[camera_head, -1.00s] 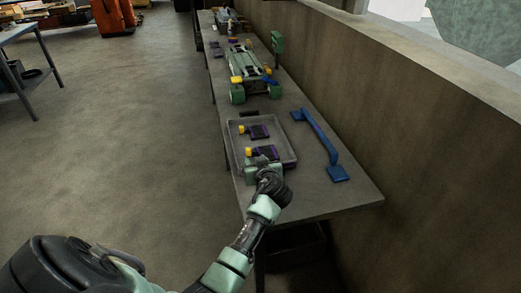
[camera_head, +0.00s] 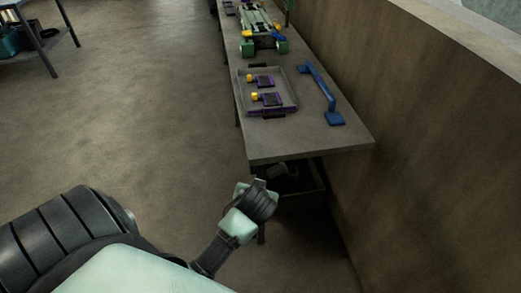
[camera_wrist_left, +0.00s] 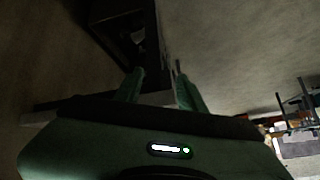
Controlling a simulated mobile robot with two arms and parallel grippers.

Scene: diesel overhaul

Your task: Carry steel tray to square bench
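The steel tray (camera_head: 287,84) lies flat on the long bench against the wall in the head view. Two dark parts with yellow ends (camera_head: 264,80) (camera_head: 268,98) sit in it. My left gripper (camera_head: 262,186) is below and in front of the bench's near end, apart from the tray. In the left wrist view its two green fingers (camera_wrist_left: 159,74) stand apart with nothing held between them. My right gripper is not in view. I cannot tell which surface is the square bench.
A blue handle-shaped bar (camera_head: 321,92) lies right of the tray on the long bench (camera_head: 310,143). A green wheeled assembly (camera_head: 262,33) stands behind the tray. A dark bin (camera_head: 300,190) is under the bench. A table (camera_head: 60,37) stands at upper left; floor between is clear.

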